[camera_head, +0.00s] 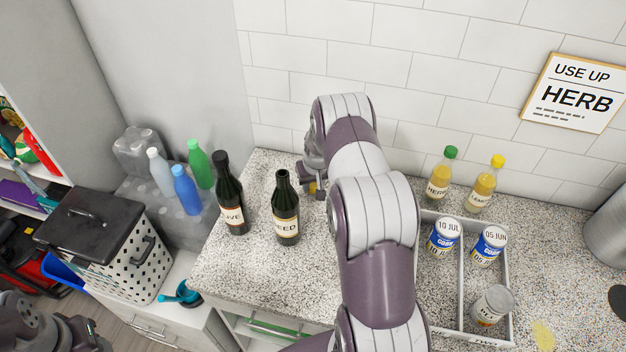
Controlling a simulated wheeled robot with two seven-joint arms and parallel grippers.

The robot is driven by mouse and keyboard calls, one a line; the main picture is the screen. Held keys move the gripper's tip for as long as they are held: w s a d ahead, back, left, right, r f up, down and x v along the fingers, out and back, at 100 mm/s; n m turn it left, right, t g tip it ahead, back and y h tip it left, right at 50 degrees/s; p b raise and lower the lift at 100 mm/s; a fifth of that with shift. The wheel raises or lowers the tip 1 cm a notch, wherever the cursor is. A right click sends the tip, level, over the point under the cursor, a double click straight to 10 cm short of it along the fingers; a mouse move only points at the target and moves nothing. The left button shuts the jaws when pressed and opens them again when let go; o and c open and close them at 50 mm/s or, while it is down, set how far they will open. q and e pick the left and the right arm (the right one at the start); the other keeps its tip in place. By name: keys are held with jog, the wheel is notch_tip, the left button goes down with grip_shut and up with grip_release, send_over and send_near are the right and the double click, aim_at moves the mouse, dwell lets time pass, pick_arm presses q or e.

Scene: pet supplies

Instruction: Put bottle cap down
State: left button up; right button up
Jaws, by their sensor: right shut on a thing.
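My right gripper (314,190) points down at the back of the speckled counter (245,280), just right of the bottle labelled SEED (287,225). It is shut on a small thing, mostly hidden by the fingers. A small yellowish bit shows there; I cannot tell clearly whether it is the bottle cap, or whether it touches the counter. The SEED bottle stands upright with an open, uncapped neck. A dark bottle with a label ending in IVE (230,200) stands upright to its left with its top closed. Part of my left arm shows at the lower left; its fingers are unclear.
A white divided tray (462,290) holds several cans at the right. Two yellow bottles, green-capped (440,175) and yellow-capped (482,190), stand behind it. The tiled wall is close behind my right gripper. The counter's front left is clear.

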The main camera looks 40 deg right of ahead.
jog(key=shift+f, duration=0.4)
jog(key=shift+w+d+f, duration=0.1)
jog(key=shift+f, duration=0.2)
jog(key=o, duration=1)
jog(key=shift+r, duration=0.4)
jog(key=b+v, duration=0.2)
jog(key=v, duration=0.9)
jog(key=shift+r, duration=0.3)
jog(key=shift+s, duration=0.25)
